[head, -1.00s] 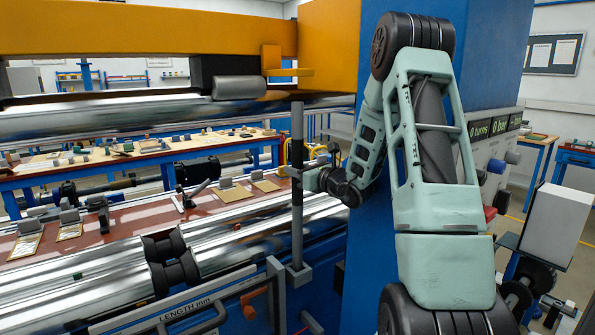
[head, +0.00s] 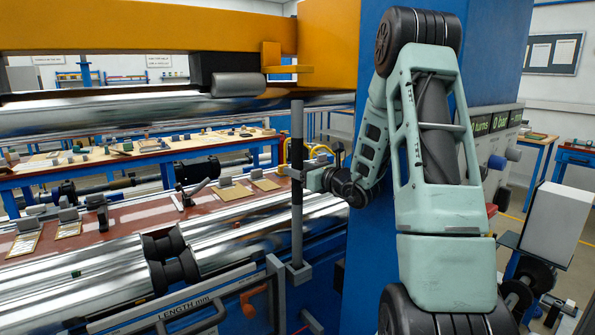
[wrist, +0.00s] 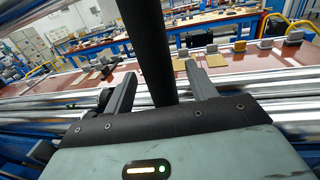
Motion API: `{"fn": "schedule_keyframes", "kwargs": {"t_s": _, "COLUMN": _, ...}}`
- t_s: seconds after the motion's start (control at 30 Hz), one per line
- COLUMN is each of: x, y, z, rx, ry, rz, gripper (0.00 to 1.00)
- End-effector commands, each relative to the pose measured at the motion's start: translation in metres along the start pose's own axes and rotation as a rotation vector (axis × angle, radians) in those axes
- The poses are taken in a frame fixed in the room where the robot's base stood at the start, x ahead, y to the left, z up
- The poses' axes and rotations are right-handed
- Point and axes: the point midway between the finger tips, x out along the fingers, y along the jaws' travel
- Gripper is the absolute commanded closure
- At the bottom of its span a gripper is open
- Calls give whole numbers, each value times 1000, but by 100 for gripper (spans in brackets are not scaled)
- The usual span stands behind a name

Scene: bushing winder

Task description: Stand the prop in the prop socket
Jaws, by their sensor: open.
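The prop (head: 297,215) is an upright grey bar with a dark middle section. Its lower end meets the prop socket (head: 298,274), a small grey block at the front of the machine; how deep it sits is hidden. My gripper (head: 299,173) is at the prop's dark section, reaching from the right. In the wrist view, the prop (wrist: 148,45) stands between the two grey fingers (wrist: 156,88), with a visible gap on its right side. The fingers are open around it.
A yellow-orange beam (head: 150,30) and a grey cylinder (head: 238,84) are above. A length rail (head: 185,300) runs in front. A blue column (head: 365,250) stands close on the right.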

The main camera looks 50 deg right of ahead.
Motion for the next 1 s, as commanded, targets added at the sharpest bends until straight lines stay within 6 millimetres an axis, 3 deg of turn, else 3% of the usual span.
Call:
{"fn": "schedule_keyframes", "kwargs": {"t_s": 0.3, "x": -66, "y": -1, "z": -2, "rx": -2, "ry": -2, "rz": -4, "gripper": 43}}
{"fn": "schedule_keyframes", "kwargs": {"t_s": 0.5, "x": -95, "y": -1, "z": -1, "rx": -2, "ry": -2, "rz": -2, "gripper": 43}}
{"fn": "schedule_keyframes", "kwargs": {"t_s": 0.7, "x": -105, "y": 0, "z": 0, "rx": 0, "ry": -3, "rz": 0, "gripper": 43}}
{"fn": "schedule_keyframes", "kwargs": {"t_s": 1.0, "x": -105, "y": 0, "z": 1, "rx": 0, "ry": -3, "rz": 1, "gripper": 43}}
